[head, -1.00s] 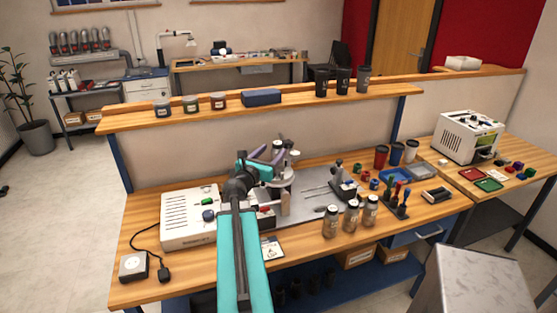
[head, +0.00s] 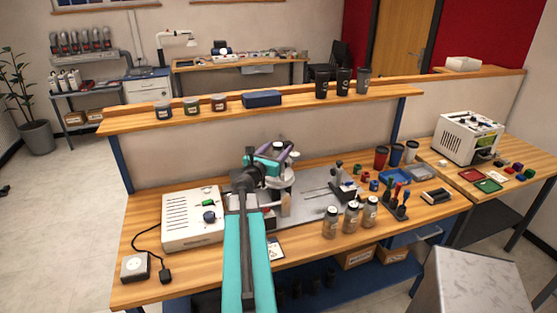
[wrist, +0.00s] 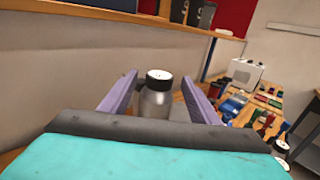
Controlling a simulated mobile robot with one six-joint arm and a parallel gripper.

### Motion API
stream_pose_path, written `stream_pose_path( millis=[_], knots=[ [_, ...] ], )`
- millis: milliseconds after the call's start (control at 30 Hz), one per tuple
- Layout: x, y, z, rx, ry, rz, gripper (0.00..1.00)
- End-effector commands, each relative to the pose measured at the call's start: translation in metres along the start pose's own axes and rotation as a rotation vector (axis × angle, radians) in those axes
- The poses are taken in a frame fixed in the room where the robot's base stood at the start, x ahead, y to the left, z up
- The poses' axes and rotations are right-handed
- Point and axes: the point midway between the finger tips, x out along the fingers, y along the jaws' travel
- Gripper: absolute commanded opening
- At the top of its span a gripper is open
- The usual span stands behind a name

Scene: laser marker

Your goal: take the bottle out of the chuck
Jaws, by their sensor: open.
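A silver bottle with a black, white-topped cap (wrist: 155,100) stands between the two purple fingers of my gripper (wrist: 158,92) in the wrist view. The fingers are open, one on each side, with a visible gap on the left; whether the right one touches is unclear. In the head view my gripper (head: 272,155) is over the marking station at the back of the bench. The pale round chuck (head: 281,180) shows partly behind my arm. The bottle's lower part and its seat in the chuck are hidden.
A white control box (head: 192,217) stands left of my arm. Three capped jars (head: 351,216) stand at the front right. A small stand (head: 342,183), a blue tray (head: 394,176) and cups are further right. A raised shelf (head: 290,104) runs behind the station.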

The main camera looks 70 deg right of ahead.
Motion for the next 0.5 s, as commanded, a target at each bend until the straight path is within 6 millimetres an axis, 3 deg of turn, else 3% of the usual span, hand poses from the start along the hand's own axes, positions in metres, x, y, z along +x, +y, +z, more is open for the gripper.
stream_pose_path(
  millis=[500],
  knots=[
    [0.043, 0.003, 0.000, -0.001, 0.000, -0.001, 0.56]
  ],
)
